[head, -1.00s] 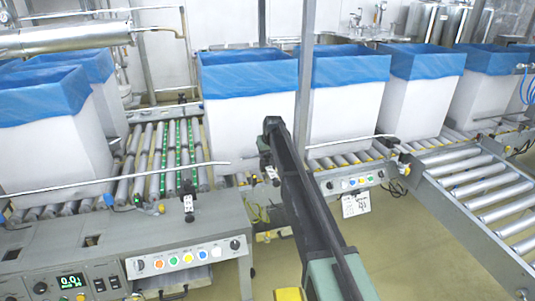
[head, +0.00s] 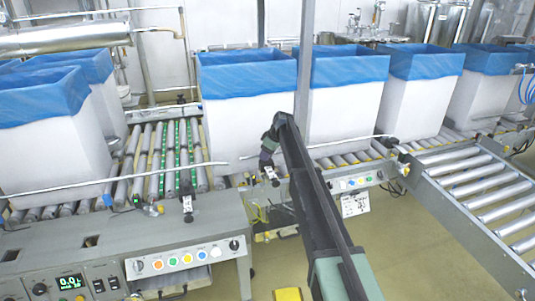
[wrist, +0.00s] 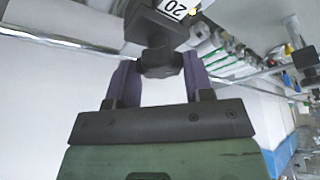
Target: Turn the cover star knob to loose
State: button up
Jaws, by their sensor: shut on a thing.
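The black star knob (wrist: 160,63) sits at the top centre of the wrist view, under a dark block (wrist: 158,25) with a white label reading 20. My gripper (wrist: 157,72) has its two purple fingers on either side of the knob and is shut on it. In the head view my gripper (head: 266,160) is at the rail in front of a white box with a blue liner. The knob cannot be made out there. Which way the knob is set, loose or tight, cannot be told.
A thin pale guide rail (head: 228,160) runs near my gripper. White boxes with blue liners (head: 248,115) stand behind on roller conveyors. A grey console (head: 175,250) with coloured buttons stands front left. A slim grey post (head: 304,75) rises right of my wrist.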

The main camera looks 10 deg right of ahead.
jog(key=shift+n, duration=0.3)
jog(key=o, duration=0.9)
jog(key=p+v, duration=0.6)
jog(key=v, duration=0.1)
jog(key=shift+d+r+p, duration=0.1)
jog(key=shift+p, duration=0.25)
